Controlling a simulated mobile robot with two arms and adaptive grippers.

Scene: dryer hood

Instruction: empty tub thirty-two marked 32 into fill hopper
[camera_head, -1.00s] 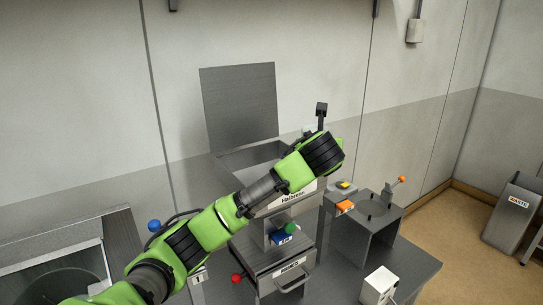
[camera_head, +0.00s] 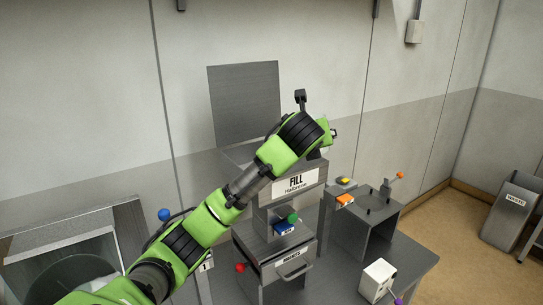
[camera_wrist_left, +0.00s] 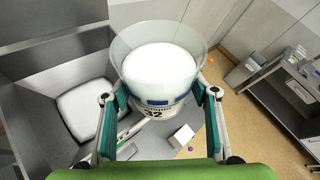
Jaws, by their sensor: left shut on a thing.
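Tub thirty-two (camera_wrist_left: 160,62) is in the left wrist view, a clear-walled round tub with white contents and a label showing 32. My left gripper (camera_wrist_left: 158,96) is shut on it, one finger on each side. In the head view my left wrist (camera_head: 300,137) is over the right part of the fill hopper and hides most of the tub. The fill hopper (camera_head: 312,178) is a grey box labelled FILL Halbrenn with a raised lid (camera_head: 244,100) behind. In the wrist view its inside (camera_wrist_left: 48,125) lies left of the tub, with a white patch (camera_wrist_left: 90,108) in it. My right gripper is not in view.
Below the hopper are a drawer (camera_head: 290,266), a green knob (camera_head: 292,217) and a red knob (camera_head: 240,267). A grey stand (camera_head: 375,222) with an orange-tipped lever and a white box (camera_head: 378,281) are to the right. A waste bin (camera_head: 510,212) stands far right.

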